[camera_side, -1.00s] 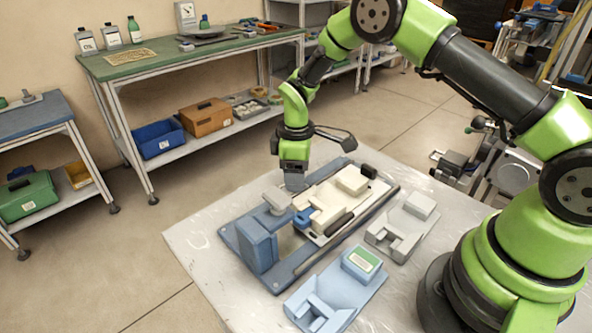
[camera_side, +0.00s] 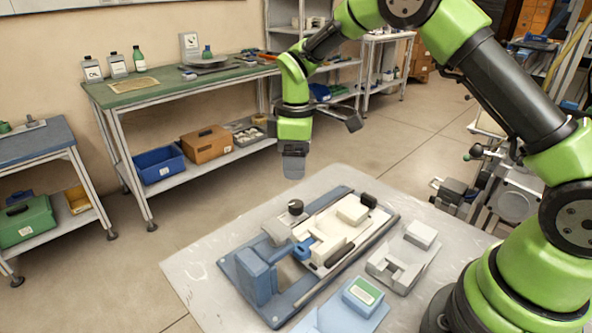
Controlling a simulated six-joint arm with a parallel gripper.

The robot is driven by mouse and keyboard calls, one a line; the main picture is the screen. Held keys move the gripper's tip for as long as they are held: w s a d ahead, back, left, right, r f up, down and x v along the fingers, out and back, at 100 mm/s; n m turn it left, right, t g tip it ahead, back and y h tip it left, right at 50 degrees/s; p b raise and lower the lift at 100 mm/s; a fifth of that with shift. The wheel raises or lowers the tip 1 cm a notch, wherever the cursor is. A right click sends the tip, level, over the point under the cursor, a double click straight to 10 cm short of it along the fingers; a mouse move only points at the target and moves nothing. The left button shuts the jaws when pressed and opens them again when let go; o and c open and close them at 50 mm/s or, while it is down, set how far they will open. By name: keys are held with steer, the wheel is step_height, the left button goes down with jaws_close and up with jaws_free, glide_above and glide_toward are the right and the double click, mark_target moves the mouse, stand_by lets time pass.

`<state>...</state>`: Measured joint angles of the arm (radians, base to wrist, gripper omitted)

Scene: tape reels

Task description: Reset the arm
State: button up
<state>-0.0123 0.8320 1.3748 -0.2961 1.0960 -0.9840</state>
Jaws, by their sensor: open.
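My gripper (camera_side: 293,172) is at the end of my green and black arm, in the upper middle of the side view. It hangs pointing down in the air, above and behind the far edge of the table. Nothing shows held in it. Below it on the table is a blue-grey base (camera_side: 229,265) carrying a cream-coloured machine (camera_side: 328,240). A dark round knob (camera_side: 295,207) stands on the machine's far side, apart from my gripper. The fingers look small and pale, and the gap between them is hard to make out.
A grey fixture (camera_side: 392,264) and a light-blue fixture (camera_side: 350,312) with a green-labelled box (camera_side: 362,296) stand at the right and front of the table (camera_side: 188,265). A green-topped workbench (camera_side: 150,85) stands behind. The air around my gripper is clear.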

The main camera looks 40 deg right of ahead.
steer(key=s+a+r+m+t+y, duration=0.1)
steer(key=s+r+m+t, duration=0.2)
steer(key=r, duration=0.4)
steer(key=s+r+m, duration=0.2)
steer(key=s+r, duration=0.4)
steer(key=r, duration=0.1)
steer(key=s+r+m+t, duration=0.1)
steer(key=s+m+t, duration=0.1)
steer(key=s, duration=0.5)
steer(key=s+a+r+m+t+y, duration=0.1)
steer(key=s+r+m+t, duration=0.1)
steer(key=s+m, duration=0.3)
steer(key=s, duration=0.3)
